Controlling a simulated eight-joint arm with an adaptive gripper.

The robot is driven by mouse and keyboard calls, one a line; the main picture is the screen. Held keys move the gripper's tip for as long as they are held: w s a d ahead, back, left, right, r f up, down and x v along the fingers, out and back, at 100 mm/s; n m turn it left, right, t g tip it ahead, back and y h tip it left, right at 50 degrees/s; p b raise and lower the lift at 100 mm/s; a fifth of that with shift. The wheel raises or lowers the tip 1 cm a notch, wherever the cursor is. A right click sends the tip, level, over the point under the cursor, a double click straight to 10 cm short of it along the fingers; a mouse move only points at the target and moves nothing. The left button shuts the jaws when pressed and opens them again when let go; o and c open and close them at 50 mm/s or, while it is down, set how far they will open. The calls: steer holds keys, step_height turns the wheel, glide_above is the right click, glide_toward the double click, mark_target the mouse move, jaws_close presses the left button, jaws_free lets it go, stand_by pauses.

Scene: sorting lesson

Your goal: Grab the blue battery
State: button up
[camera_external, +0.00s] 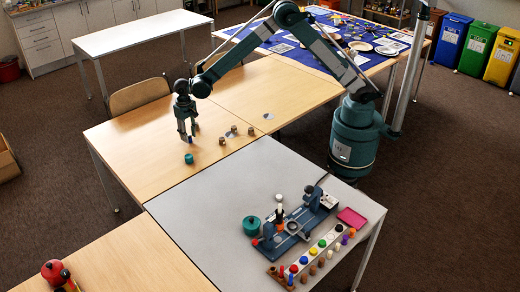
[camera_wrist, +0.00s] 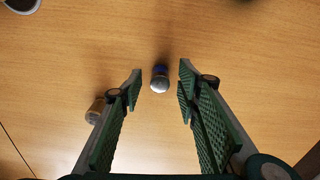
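The blue battery (camera_wrist: 160,78) stands on the wooden table and shows a silver end and a blue side in the wrist view. My gripper (camera_wrist: 161,88) is open, with one finger to the left and one to the right of the battery, and clear gaps on both sides. In the external view my gripper (camera_external: 187,134) points down over the wooden table. A small blue bit of the battery (camera_external: 190,139) shows at its fingertips. I cannot tell the exact height of the fingertips.
A brown and silver cylinder (camera_wrist: 97,110) stands just outside my left finger in the wrist view. A teal cylinder (camera_external: 188,158) and several small brown cylinders (camera_external: 222,140) stand nearby. The grey table (camera_external: 190,215) holds a blue apparatus (camera_external: 292,226). Wood left of my gripper is clear.

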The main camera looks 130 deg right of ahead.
steer(key=shift+f, duration=0.7)
steer(key=shift+c, duration=0.3)
steer(key=c, duration=1)
